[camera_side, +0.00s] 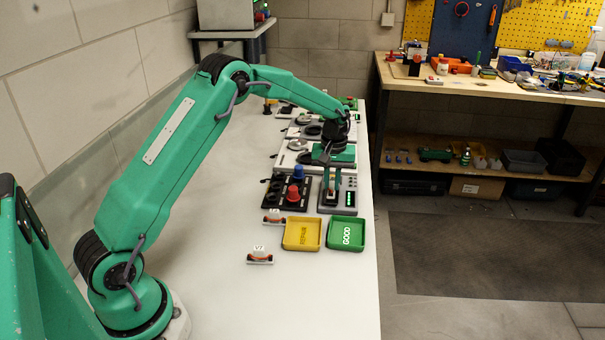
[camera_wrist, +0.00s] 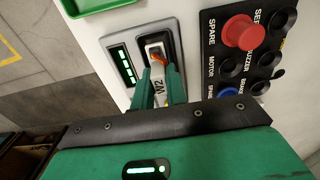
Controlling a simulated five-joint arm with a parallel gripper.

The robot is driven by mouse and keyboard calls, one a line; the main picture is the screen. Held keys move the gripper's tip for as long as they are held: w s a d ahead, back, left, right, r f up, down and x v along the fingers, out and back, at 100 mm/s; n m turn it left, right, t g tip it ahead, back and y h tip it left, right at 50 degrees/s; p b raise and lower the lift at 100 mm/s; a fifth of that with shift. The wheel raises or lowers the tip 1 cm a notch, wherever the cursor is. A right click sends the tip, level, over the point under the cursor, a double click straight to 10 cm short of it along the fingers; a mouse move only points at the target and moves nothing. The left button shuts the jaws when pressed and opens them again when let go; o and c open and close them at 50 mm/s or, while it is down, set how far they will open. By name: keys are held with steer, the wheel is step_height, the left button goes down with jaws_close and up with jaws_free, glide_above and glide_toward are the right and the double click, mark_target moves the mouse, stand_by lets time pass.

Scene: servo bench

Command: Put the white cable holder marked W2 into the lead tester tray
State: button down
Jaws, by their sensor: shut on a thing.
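In the wrist view, the white cable holder marked W2 (camera_wrist: 155,84) is between the two green fingers of my gripper (camera_wrist: 160,88), which is shut on it. A piece of orange-red cable shows at its far end. The lead tester tray (camera_wrist: 145,32) is a dark recess in a grey unit, directly beyond and around the holder. In the side view, my gripper (camera_side: 332,186) points down over the grey tester unit (camera_side: 350,182). Green lights show on the unit's face. I cannot tell whether the holder touches the tray floor or hangs just above it.
A black panel with a red button (camera_wrist: 243,34) and sockets stands right beside the tester in the wrist view. A yellow REPAIR tray (camera_side: 287,246) and a green GOOD tray (camera_side: 331,245) lie nearer in the side view. Two other white holders (camera_side: 260,259) (camera_side: 273,220) lie on the bench.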

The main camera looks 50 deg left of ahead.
steer(key=shift+f, duration=0.8)
stand_by(2.5)
steer(key=c, duration=1.3)
jaws_free()
steer(key=shift+c, duration=0.2)
steer(key=shift+r, duration=0.2)
steer(key=shift+r, duration=2.35)
steer(key=shift+r, duration=0.1)
steer(key=shift+r, duration=1.9)
